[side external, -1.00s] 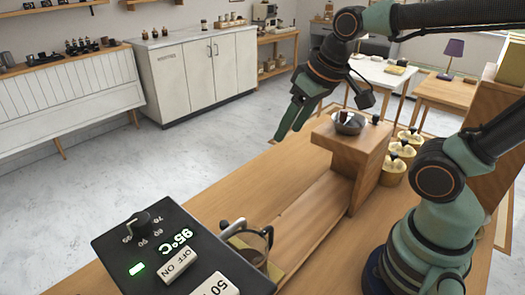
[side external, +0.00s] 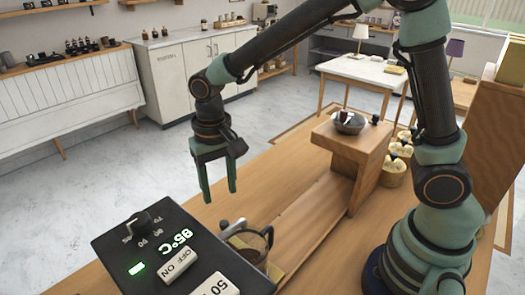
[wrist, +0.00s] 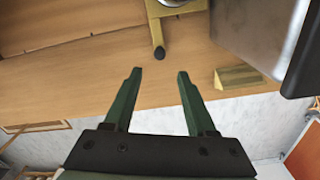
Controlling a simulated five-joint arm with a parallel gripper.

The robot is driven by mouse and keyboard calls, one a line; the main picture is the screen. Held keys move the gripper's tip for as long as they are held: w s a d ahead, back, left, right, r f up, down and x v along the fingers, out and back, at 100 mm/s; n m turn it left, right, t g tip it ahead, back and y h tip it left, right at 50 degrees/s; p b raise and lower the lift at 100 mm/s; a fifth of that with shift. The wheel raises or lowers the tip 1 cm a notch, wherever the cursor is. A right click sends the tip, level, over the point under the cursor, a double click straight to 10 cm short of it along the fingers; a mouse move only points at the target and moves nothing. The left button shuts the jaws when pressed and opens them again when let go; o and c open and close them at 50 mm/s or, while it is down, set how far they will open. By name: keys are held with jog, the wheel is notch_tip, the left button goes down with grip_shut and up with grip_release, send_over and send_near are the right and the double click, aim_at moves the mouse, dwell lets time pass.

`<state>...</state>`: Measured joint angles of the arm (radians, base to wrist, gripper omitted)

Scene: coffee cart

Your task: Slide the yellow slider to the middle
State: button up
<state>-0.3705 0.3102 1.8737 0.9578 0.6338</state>
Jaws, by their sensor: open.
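No part is plainly readable as the yellow slider. In the wrist view, a yellow bar (wrist: 155,28) with a dark rounded tip lies on the wood, just beyond my fingertips. A small yellow wedge (wrist: 240,78) sits near the counter edge, to the right of my fingers. In the side view, a yellow base (side external: 246,242) shows partly behind the glass vessel (side external: 254,243). My gripper (side external: 219,196) points down, open and empty, above the counter near the black control box (side external: 150,240). Its two green fingers (wrist: 159,72) are apart in the wrist view.
The control box carries a knob (side external: 139,222), an OFF/ON rocker (side external: 177,265) and a 95°C display. A wooden stand (side external: 352,150) holds a metal bowl (side external: 349,122). The counter (side external: 300,215) between stand and box is mostly clear.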

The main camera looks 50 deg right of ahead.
aim_at(224, 223)
notch_tip(224, 223, down, 11)
jog(key=shift+f, duration=0.15)
dwell(0.4)
grip_shut()
dwell(1.3)
